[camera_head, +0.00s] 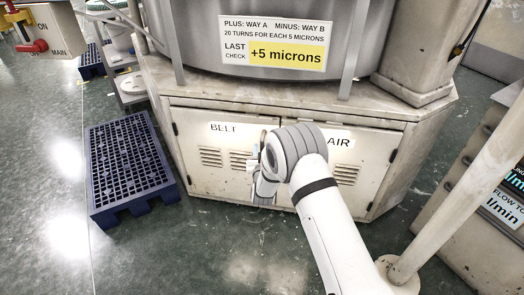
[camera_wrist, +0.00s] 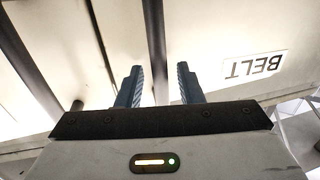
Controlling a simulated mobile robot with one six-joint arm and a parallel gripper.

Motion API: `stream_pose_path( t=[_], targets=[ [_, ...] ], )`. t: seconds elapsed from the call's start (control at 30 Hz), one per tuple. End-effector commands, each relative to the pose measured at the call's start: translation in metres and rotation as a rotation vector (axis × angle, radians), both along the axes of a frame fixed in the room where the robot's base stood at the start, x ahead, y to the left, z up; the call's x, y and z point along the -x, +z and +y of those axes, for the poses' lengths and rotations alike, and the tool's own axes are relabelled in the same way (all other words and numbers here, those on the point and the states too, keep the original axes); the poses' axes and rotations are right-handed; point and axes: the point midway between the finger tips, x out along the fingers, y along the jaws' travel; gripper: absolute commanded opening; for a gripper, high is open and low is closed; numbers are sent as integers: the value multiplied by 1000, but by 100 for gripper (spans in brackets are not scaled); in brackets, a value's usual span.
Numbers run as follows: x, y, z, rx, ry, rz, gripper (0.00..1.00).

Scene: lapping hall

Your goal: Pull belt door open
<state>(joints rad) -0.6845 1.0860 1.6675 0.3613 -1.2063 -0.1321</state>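The belt door (camera_head: 212,150) is the left cabinet door under the round machine, labelled BELT, and looks closed. Its label also shows upside down in the wrist view, on the door face (camera_wrist: 215,45). A dark upright bar, apparently the door's handle (camera_wrist: 156,45), runs between my two fingers in the wrist view. My gripper (camera_wrist: 158,85) is open, with a visible gap on each side of the bar. In the head view my arm hides most of the handle area, and my gripper (camera_head: 265,188) is low in front of the doors.
The AIR door (camera_head: 375,165) is right of the belt door; another dark bar (camera_wrist: 30,60) shows at left in the wrist view. A blue pallet (camera_head: 128,165) lies on the floor left of the cabinet. A pale post (camera_head: 465,180) and a cabinet with displays stand at right.

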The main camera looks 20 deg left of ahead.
Motion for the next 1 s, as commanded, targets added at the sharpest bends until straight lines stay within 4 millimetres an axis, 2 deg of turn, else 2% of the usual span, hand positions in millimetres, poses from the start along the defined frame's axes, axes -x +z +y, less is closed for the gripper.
stream_pose_path(
  t=[0.13, 0.4, 0.8, 1.0],
  targets=[
    [-9, 0, 3, 0, 1, 0, 33],
    [-9, 0, 5, 0, 2, 1, 33],
    [-9, 0, 5, 0, 2, 1, 0],
    [-9, 0, 5, 0, 2, 1, 0]
  ],
)
